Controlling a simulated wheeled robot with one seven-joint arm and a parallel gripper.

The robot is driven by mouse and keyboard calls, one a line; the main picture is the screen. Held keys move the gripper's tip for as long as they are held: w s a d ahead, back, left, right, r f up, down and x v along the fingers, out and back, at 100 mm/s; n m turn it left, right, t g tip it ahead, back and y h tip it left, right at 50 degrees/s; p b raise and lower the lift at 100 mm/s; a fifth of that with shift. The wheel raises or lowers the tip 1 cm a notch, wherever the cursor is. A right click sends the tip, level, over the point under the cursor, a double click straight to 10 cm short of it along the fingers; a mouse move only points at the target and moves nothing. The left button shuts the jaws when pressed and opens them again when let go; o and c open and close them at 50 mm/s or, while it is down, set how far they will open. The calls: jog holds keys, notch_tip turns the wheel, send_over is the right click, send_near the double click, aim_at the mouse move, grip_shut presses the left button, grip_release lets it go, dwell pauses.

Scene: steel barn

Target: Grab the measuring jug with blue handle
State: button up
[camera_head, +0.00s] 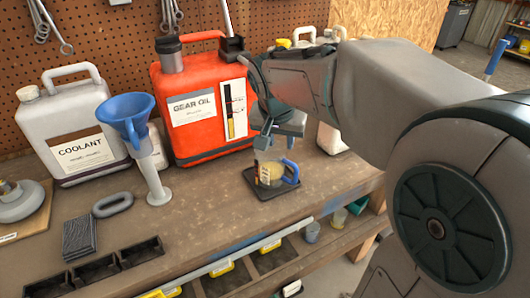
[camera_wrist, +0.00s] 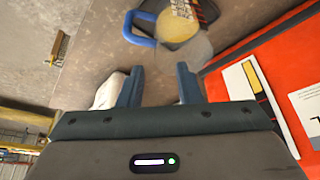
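The measuring jug (camera_head: 271,174) with a blue handle (camera_head: 292,172) stands on a small black tray (camera_head: 262,190) on the workbench. It holds something yellowish, and a printed label shows on its side. In the wrist view the jug (camera_wrist: 178,25) is at the top, with its blue handle (camera_wrist: 138,30) pointing left. My gripper (camera_head: 276,145) is above and close to the jug in the head view. In the wrist view my gripper (camera_wrist: 160,88) is open, with nothing between its fingers, and the jug lies beyond the fingertips. My wrist hides part of the bench behind.
A red gear oil can (camera_head: 200,125) stands close behind the jug. A blue funnel (camera_head: 126,110) on a stand, a coolant can (camera_head: 65,130) and a grey ring (camera_head: 112,204) are to the left. A white container (camera_head: 331,138) stands at the right. The bench's front edge is near.

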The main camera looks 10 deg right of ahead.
aim_at(283, 155)
jog(key=x, duration=0.8)
jog(key=shift+w+d+f, duration=0.15)
jog(key=shift+d+f, duration=0.1)
grip_shut()
